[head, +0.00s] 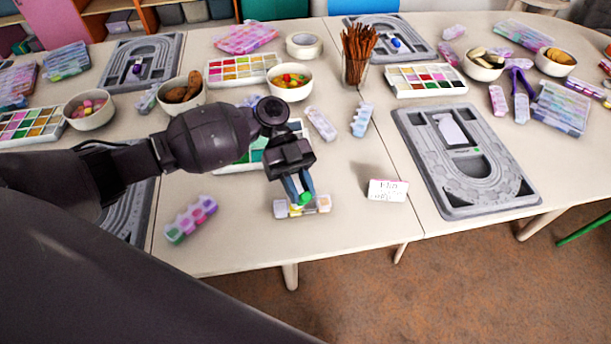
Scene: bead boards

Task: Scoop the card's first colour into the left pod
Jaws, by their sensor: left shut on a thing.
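My left gripper (300,188) points down over a small pod strip (323,204) with pale and yellowish cells, near the front of the table. It is shut on a small green thing (305,199), possibly a scoop; its shape is mostly hidden by the fingers. The green thing is at or just above the strip's middle; I cannot tell whether they touch. A white card (388,190) with small writing stands to the right; I cannot read its words. Another pod strip (191,220), with purple, pink and green cells, lies to the left. My right gripper is not in view.
A grey bead board (485,193) lies at the right. A bead tray (295,128) is partly behind my left arm. Bowls (290,91), a jar of brown sticks (356,70) and a tape roll (304,45) stand farther back. The table front around the card is clear.

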